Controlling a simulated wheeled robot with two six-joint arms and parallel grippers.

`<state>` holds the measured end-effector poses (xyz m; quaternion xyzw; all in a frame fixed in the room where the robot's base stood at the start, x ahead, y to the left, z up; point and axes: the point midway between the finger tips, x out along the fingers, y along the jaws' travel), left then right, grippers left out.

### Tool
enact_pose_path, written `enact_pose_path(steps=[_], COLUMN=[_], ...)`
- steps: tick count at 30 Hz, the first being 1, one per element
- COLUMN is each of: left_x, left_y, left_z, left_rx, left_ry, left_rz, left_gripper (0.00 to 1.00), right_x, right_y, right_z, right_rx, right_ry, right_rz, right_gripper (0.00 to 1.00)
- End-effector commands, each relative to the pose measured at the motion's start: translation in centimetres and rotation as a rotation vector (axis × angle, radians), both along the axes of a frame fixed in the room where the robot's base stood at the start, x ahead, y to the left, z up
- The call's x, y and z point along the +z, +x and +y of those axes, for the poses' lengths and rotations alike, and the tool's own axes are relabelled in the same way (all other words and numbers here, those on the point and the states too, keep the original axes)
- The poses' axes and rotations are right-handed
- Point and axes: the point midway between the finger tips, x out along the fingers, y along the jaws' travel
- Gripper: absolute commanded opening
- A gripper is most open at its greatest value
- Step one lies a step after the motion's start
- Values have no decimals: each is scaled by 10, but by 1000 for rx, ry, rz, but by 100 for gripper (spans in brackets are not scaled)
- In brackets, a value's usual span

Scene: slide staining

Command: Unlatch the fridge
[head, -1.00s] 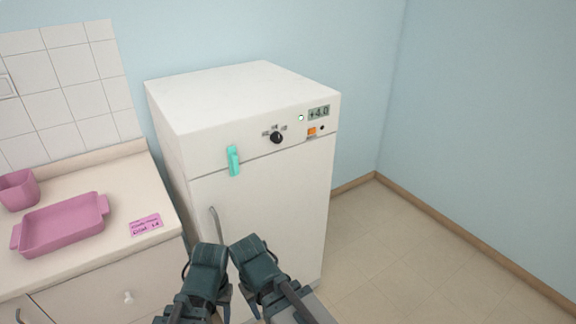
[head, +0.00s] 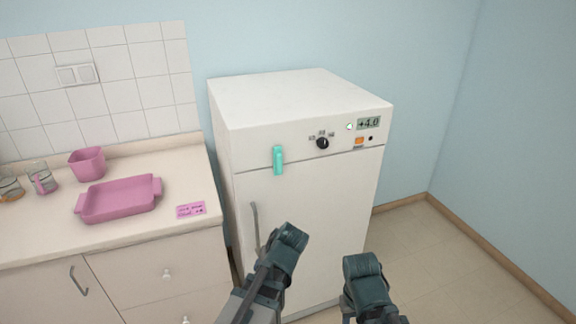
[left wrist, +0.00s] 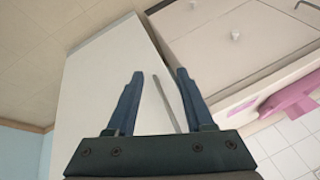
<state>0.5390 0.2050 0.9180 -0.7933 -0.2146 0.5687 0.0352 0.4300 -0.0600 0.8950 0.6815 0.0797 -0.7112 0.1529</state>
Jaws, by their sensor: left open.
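The white fridge (head: 310,210) stands against the blue wall with its door closed. A teal latch (head: 278,160) sits upright across the seam at the door's upper left. Below it is a grey vertical door handle (head: 254,228). My left gripper (left wrist: 158,76) is open and empty. In the left wrist view the handle (left wrist: 168,105) shows between its fingers, seemingly apart from them; the latch is out of that view. In the head view my left arm's end (head: 285,245) is in front of the door, below the latch. My right arm's end (head: 365,280) is lower right; its fingers are hidden.
A counter (head: 130,232) with drawers stands left of the fridge. It bears a pink tray (head: 118,198), a pink container (head: 87,163), a pink label (head: 191,209) and glass beakers. The fridge panel has a black knob (head: 322,143). Floor right of the fridge is clear.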

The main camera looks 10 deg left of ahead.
Motion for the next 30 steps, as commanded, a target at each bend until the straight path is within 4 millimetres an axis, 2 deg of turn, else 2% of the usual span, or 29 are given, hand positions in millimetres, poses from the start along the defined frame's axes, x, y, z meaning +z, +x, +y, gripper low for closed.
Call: enact_pose_path(steps=[5,8,10,15,18,21,25,30], left_x=[23,44,65,129,159,180,192,195], left_y=[29,48,66,107,122,130,135,137], left_z=[17,22,21,-4,-25,-43,-56,-58], left_rx=[95,143,164,157,121,87,61,56], left_ry=[117,188,239,313,312,299,284,281], left_rz=[-176,-316,-446,-816,-985,-1096,-1167,-1182], left_gripper=[52,52,52,52,52,52,52,52], right_x=[0,-1,-1,-1,-1,-1,-1,-1], right_y=[0,0,0,0,0,0,0,0], right_z=[0,0,0,0,0,0,0,0], right_rx=[0,0,0,0,0,0,0,0], right_ry=[0,0,0,0,0,0,0,0], right_rz=[0,0,0,0,0,0,0,0], right_gripper=[50,50,50,50,50,50,50,50])
